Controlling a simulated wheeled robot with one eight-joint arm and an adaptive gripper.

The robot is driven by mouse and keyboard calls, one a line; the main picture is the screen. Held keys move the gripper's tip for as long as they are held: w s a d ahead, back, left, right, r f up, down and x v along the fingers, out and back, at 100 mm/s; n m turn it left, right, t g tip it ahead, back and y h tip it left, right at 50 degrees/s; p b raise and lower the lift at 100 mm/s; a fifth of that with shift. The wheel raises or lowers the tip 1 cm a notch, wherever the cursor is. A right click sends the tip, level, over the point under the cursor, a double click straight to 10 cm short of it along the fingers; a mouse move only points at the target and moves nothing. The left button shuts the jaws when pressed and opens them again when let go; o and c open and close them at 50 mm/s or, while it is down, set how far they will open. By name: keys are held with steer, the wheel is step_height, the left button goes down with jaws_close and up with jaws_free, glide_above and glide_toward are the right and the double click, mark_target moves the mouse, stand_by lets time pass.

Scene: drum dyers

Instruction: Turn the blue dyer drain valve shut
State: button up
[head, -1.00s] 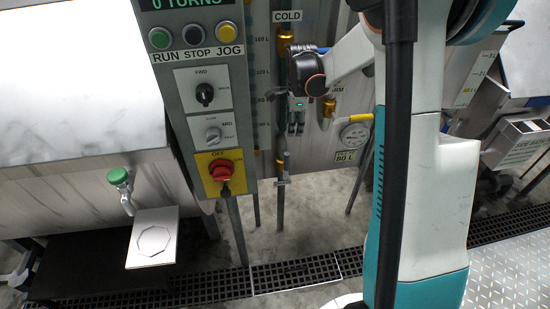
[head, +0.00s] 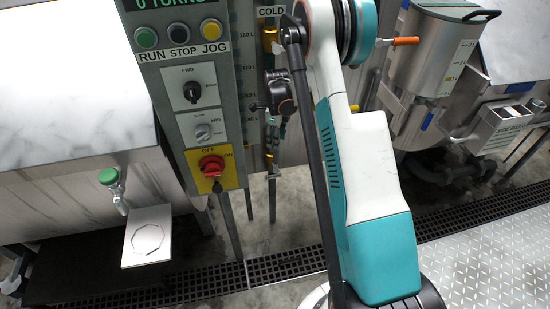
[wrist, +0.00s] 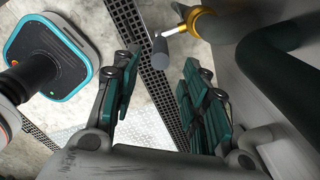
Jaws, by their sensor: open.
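In the wrist view, a valve (wrist: 205,22) with a brass-yellow body sits on a dark pipe at the top. Its pale lever ends in a dark grey grip (wrist: 160,46). Whether this is the blue dyer's drain valve, I cannot tell. My gripper (wrist: 160,75) is open and empty, and the grip shows beyond the gap between its fingertips, not touching. In the head view, my gripper (head: 271,122) hangs pointing down beside the control panel, partly hidden by my arm. No blue dyer is clearly identifiable.
The control panel (head: 205,125) stands close left of my gripper. A green-knobbed tap (head: 112,180) is farther left. A steel tank (head: 430,60) and an orange handle (head: 405,41) are at upper right. A floor drain grate (head: 285,262) runs below; metal flooring (head: 490,245) lies right.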

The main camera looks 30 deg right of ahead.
mark_target(277, 157)
step_height(277, 157, down, 11)
steer(key=b, duration=0.3)
jaws_close()
